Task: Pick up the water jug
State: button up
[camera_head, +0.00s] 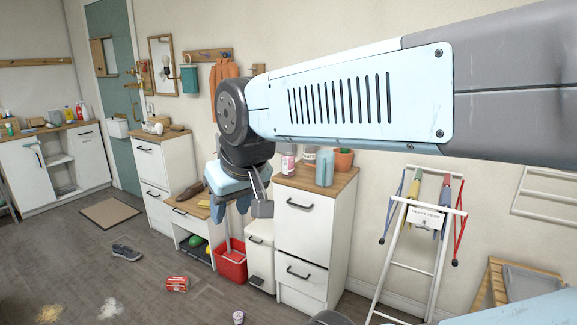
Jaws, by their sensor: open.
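No thing in view is clearly a water jug. A blue upright container (324,168) stands on the wooden top of the white drawer cabinet right of centre; I cannot tell whether it is the jug. My arm reaches in from the right across the picture and bends down at its wrist. My gripper (231,206) hangs fingers down, open, above and in front of the low bench and red bucket, left of the cabinet. I see nothing held between its fingers.
The drawer cabinet (309,228) also bears bottles and a plant pot (343,159). A red bucket (231,265) stands below my gripper. A stepladder (414,240) leans at right. A shoe (126,252), a red box (177,284) and spills lie on the floor.

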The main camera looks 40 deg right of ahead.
aim_at(325, 159)
jog(key=u, duration=0.15)
jog(key=i, duration=1.05)
jog(key=z, duration=2.4)
